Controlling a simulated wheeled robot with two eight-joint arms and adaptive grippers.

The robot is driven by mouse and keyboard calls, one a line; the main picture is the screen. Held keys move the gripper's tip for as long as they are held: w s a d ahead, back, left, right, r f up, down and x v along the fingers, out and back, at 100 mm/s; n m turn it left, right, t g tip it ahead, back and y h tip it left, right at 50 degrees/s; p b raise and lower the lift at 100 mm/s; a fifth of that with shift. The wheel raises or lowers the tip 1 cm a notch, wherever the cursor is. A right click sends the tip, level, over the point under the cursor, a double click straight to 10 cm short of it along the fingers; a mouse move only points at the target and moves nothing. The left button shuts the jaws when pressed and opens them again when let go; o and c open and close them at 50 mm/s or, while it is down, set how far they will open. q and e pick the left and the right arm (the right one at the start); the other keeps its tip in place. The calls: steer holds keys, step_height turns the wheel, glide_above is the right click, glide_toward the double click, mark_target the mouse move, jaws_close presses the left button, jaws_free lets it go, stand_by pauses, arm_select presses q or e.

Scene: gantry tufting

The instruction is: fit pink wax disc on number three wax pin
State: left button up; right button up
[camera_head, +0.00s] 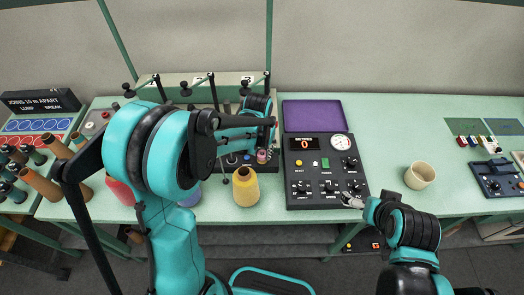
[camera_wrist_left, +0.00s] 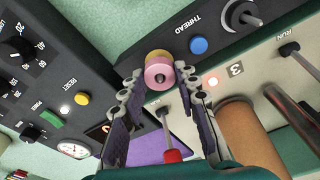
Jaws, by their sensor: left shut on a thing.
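The pink wax disc (camera_wrist_left: 158,75) is between the fingertips of my left gripper (camera_wrist_left: 158,80), with a yellow round piece directly behind it. The left gripper is shut on the disc. In the head view the left gripper (camera_head: 264,150) is over the back strip of the table, left of the meter panel, and the disc (camera_head: 262,157) is small there. I cannot make out the number three wax pin.
The dark meter panel (camera_head: 300,170) with knobs and a purple lid (camera_head: 312,115) stands right of the left gripper. A yellow thread cone (camera_head: 245,187) stands in front of it. A cream cup (camera_head: 419,175) stands further right, with clear table around it.

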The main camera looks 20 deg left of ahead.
arm_select(q)
steer(key=shift+f+b, duration=0.75)
steer(key=shift+f, duration=0.2)
arm_select(e)
steer(key=shift+f, duration=0.8)
arm_select(q)
steer(key=o, duration=0.9)
